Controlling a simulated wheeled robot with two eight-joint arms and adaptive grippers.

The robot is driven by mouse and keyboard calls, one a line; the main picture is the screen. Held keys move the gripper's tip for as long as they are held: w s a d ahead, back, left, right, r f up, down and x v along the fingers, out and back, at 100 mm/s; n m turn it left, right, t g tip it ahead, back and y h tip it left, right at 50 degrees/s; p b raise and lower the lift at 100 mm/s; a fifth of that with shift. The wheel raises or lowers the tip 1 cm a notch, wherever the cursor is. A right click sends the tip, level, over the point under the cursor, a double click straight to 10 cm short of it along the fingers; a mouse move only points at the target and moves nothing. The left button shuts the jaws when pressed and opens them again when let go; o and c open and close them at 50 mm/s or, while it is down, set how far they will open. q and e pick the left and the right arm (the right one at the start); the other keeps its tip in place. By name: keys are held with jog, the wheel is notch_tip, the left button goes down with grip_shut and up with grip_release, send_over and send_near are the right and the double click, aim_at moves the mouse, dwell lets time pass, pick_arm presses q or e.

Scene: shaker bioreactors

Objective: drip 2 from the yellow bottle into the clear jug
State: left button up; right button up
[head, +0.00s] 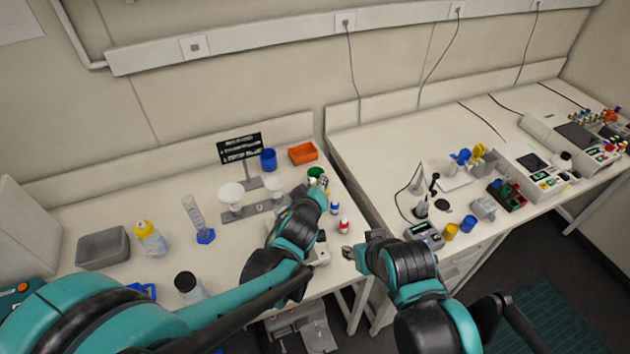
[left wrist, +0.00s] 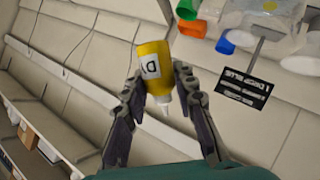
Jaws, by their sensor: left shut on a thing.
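The yellow bottle (left wrist: 154,72) is held between the two fingers of my left gripper (left wrist: 159,85) in the left wrist view. It has a white label with dark marks and a pale, narrow nozzle. That view is upside down, so the nozzle points roughly upward. A clear container (left wrist: 268,18), which looks like the jug, is partly cut off at the top right, apart from the bottle. In the head view my left gripper (head: 318,193) is over the back right of the left bench, mostly hiding the bottle. My right gripper (head: 350,253) is near the benches' gap; its fingers are unclear.
A black sign (head: 239,148), blue cup (head: 268,159), orange bin (head: 302,153) and green cup (head: 316,172) stand at the back. Small blue (head: 335,208) and red (head: 344,225) bottles stand close to my left gripper. White funnels (head: 231,193) are to its left.

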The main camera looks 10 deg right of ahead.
pick_arm(q)
jog(key=shift+w+a, duration=0.1)
jog(key=shift+w, duration=0.1)
jog(key=shift+a+f+m, duration=0.1)
jog(key=shift+a+m, duration=0.05)
jog(key=shift+m, duration=0.15)
jog(key=shift+f+m+y, duration=0.1)
jog(key=shift+m+y, duration=0.4)
jog(key=shift+y, duration=0.1)
jog(key=shift+w, duration=0.1)
jog(key=p, duration=0.3)
jog(key=shift+a+r, duration=0.1)
jog(key=shift+r, duration=0.15)
jog(key=shift+a+p, duration=0.15)
jog(key=shift+p, duration=0.15)
jog(key=shift+f+m+t+y, duration=0.25)
jog(key=shift+m+t+y, duration=0.05)
jog(key=shift+m+t, duration=0.1)
jog(key=shift+f+y, duration=0.1)
jog(key=shift+y, duration=0.2)
jog(key=shift+w+f+m+b, duration=0.15)
jog(key=shift+m+b, duration=0.15)
jog(key=shift+b, duration=0.75)
jog(key=shift+w+a+m+t+y, duration=0.1)
jog(key=shift+a+m+t+y, duration=0.4)
jog(key=shift+m, duration=0.3)
pick_arm(e)
jog(key=shift+s+a+r, duration=0.25)
jog(key=shift+a+r, duration=0.65)
jog(key=shift+r, duration=0.05)
